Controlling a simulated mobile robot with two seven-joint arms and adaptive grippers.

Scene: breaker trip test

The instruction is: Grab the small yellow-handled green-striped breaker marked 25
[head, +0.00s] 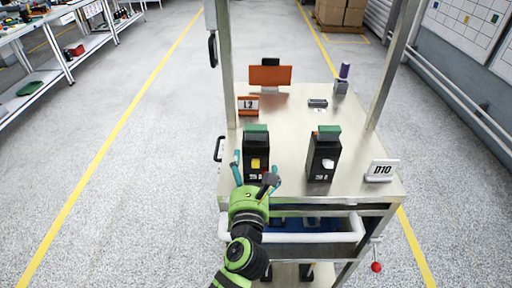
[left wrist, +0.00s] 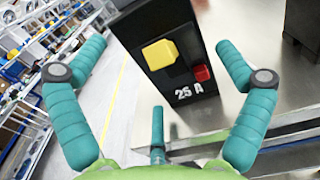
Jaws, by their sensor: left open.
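The black breaker with a yellow handle (head: 256,163) and a green top stands upright on the left of the metal cart top. In the left wrist view the breaker (left wrist: 178,78) shows its yellow handle, a small red button and the marking 25 A. My left gripper (head: 256,181) is open in front of it. In the left wrist view its teal fingers (left wrist: 160,75) are spread to either side of the breaker, with no contact visible. My right gripper is not in view.
A second black breaker (head: 323,155) with a green top and pale handle stands to the right. Cart posts rise at both sides.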

